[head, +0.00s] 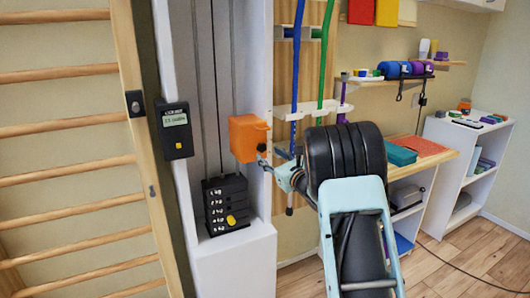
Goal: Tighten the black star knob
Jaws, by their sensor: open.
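An orange carriage block (244,139) sits on the white column of the pulley machine in the head view. A small dark part (262,148) shows at its lower right edge; it may be the black star knob, but it is too small for me to make out a star shape. My gripper (263,161) is just below and right of this part, at the end of my arm. It is open, with nothing seen between its fingers. I cannot tell whether it touches the dark part or the block.
A black weight stack (226,204) with a yellow pin stands below the block. A dark display unit (175,130) hangs left of the column, beside wooden wall bars (64,119). Blue (297,80) and green (325,70) tubes hang close behind my arm. Shelves (468,160) stand at right.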

